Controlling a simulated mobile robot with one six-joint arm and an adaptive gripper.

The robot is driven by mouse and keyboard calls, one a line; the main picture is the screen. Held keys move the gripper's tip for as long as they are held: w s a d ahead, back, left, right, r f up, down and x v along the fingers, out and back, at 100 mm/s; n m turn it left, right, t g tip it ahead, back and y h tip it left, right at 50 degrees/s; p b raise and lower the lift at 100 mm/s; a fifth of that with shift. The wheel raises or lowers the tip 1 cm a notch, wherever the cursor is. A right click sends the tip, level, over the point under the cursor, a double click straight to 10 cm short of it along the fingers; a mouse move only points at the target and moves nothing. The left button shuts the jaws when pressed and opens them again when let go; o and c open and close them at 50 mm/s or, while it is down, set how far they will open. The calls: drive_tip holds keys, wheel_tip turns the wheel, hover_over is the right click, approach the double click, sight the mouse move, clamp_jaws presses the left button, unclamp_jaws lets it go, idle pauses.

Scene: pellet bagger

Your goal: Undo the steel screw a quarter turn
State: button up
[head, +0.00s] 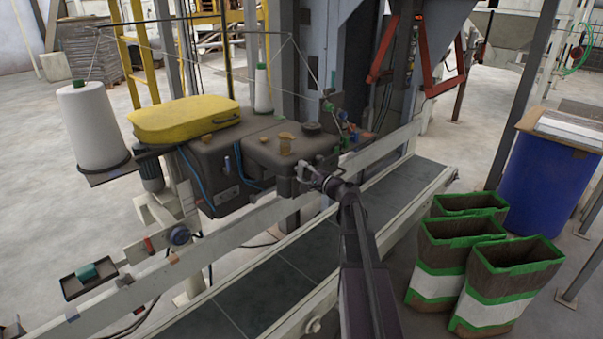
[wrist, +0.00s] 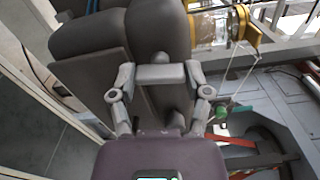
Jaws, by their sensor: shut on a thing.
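The sewing head (head: 290,150) is a dark grey-brown machine housing beside the conveyor in the head view. My gripper (head: 310,176) is at its right-hand lower side, at the end of my dark arm. In the wrist view my gripper (wrist: 160,78) has its two grey fingers on either side of a pale grey bar-shaped piece, which I take to be the head of the steel screw (wrist: 161,74). The fingers are shut on it. A rounded dark knob shows just behind it, against the housing (wrist: 90,40). The screw's shank and thread are hidden.
A conveyor (head: 290,265) with pale rails runs below the machine and my arm. Several open green-and-brown bags (head: 500,265) and a blue drum (head: 545,190) stand at the right. A white thread cone (head: 88,125) and a yellow cover (head: 183,119) are at the left.

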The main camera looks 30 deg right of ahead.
drive_tip(key=shift+n, duration=0.9)
drive_tip(key=o, duration=1.2)
drive_tip(key=shift+c, duration=0.2)
drive_tip(key=v, duration=1.2)
drive_tip(key=shift+d, duration=0.1)
